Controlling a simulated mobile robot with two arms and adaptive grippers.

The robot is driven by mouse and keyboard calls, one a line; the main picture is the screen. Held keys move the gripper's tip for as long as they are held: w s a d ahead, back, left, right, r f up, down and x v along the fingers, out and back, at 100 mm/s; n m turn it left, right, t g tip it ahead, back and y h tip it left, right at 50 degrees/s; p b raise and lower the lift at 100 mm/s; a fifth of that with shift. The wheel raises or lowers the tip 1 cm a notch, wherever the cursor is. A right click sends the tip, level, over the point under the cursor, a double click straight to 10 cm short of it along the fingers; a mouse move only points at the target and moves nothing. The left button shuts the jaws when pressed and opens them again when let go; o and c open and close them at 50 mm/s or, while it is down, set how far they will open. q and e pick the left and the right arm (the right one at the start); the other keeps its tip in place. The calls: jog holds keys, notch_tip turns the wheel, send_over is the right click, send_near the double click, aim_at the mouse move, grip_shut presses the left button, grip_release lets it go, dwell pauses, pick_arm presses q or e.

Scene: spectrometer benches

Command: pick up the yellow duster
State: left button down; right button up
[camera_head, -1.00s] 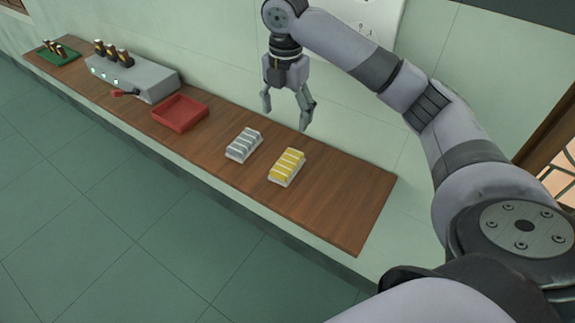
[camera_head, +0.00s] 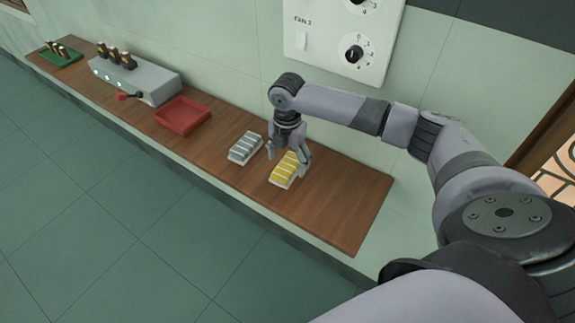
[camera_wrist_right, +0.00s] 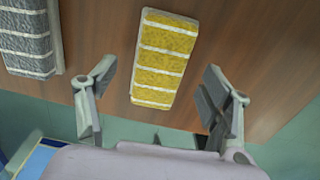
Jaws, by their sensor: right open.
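The yellow duster (camera_head: 284,172) is a yellow block with white stripes on a white base, lying on the wooden bench. It also shows in the right wrist view (camera_wrist_right: 163,62), at the top middle, beyond and between the fingers. My right gripper (camera_head: 287,158) is open and empty over the duster and hides part of its far side. In the right wrist view the two fingers (camera_wrist_right: 152,95) are spread wider than the duster, and I see no contact. My left gripper is in no view.
A grey striped duster (camera_head: 245,148) lies just left of the yellow one. Further left on the wooden bench (camera_head: 330,210) are a red tray (camera_head: 183,116), a grey instrument (camera_head: 150,82) with bottles, and a green rack (camera_head: 57,58). The bench's right end is clear. A wall panel (camera_head: 345,40) is above.

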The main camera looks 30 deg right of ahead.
aim_at(287, 165)
jog(key=shift+f, duration=1.2)
jog(key=shift+c, duration=0.5)
jog(key=c, duration=1.2)
jog(key=shift+r, duration=0.1)
notch_tip(287, 165, up, 20)
jog(key=b, duration=0.3)
